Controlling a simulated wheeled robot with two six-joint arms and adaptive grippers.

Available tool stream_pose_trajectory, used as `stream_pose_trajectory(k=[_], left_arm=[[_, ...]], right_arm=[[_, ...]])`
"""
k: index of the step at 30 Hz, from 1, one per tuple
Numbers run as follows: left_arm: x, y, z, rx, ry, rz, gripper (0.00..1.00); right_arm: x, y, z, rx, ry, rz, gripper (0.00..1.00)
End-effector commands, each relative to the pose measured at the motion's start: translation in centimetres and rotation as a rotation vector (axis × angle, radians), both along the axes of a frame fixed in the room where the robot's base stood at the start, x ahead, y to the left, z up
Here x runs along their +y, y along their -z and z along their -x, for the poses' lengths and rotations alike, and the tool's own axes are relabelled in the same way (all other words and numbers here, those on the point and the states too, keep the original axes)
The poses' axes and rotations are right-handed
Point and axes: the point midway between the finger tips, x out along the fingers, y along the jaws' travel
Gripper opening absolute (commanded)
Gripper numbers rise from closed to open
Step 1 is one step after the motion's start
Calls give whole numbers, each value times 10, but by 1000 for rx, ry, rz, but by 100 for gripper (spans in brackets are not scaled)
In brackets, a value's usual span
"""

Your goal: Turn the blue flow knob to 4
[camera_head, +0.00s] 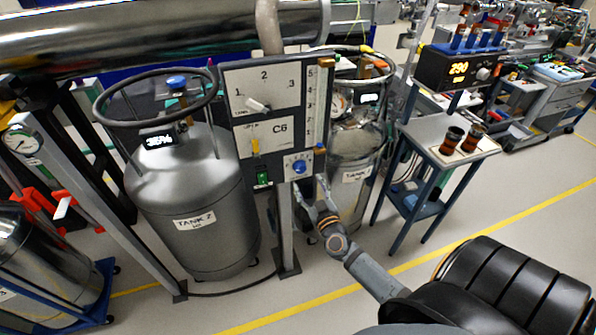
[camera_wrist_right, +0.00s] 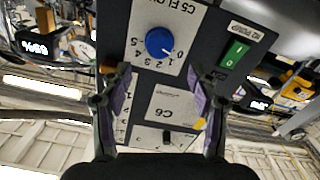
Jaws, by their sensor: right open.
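The blue flow knob (camera_head: 299,167) sits on a small white plate at the lower right of the grey control panel (camera_head: 228,90). In the right wrist view the knob (camera_wrist_right: 159,42) appears upside down. Numbers run around one side of it, and its white mark seems to point at 0. My right gripper (camera_head: 310,184) is just below the knob in the head view. In the right wrist view my open right gripper (camera_wrist_right: 158,80) has a finger on each side, with the knob beyond the fingertips and between their lines. Nothing is in it. My left gripper is in neither view.
A small blue-legged table (camera_head: 450,140) stands further right.

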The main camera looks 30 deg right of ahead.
Motion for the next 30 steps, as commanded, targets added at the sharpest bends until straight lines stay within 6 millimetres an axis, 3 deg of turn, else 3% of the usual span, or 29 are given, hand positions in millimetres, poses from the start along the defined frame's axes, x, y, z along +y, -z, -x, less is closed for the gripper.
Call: stream_pose_trajectory(k=[3,9,21,30], left_arm=[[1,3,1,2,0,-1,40],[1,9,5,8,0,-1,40],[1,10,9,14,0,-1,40],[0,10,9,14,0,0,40]], right_arm=[[-6,0,-27,-3,0,0,61],[-14,1,-60,-1,0,-1,61],[-17,1,-71,1,-2,-1,61],[-17,1,-71,1,-2,0,22]])
